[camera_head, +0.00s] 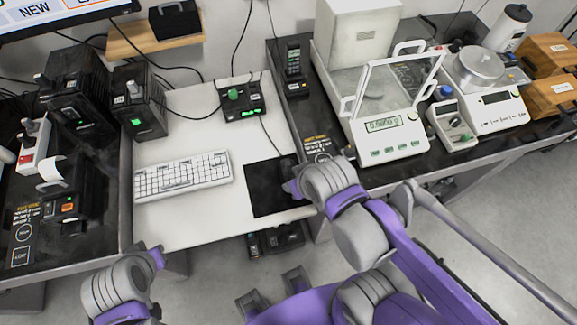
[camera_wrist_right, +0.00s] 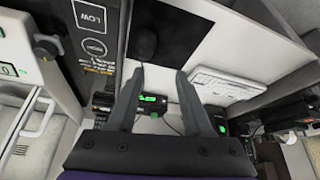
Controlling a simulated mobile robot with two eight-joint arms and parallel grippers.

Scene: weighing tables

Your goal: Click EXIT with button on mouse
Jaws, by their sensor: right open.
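The black mouse (camera_wrist_right: 146,42) lies on the black mouse pad (camera_head: 265,190), near the pad's right side. In the head view the mouse (camera_head: 287,165) is dark and partly hidden by my right wrist. My right gripper (camera_wrist_right: 156,70) is open and empty, its two fingers spread just short of the mouse in the wrist view. The monitor (camera_head: 60,14) at the top left shows the word NEW and is cut off by the frame; no EXIT is visible. My left arm's wrist shows at the bottom left, but its fingers do not.
A white keyboard (camera_head: 182,176) lies left of the pad. A small device with a green button (camera_head: 231,97) stands behind it. A balance with glass doors (camera_head: 385,115) stands to the right. Black power units (camera_head: 75,90) stand at left.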

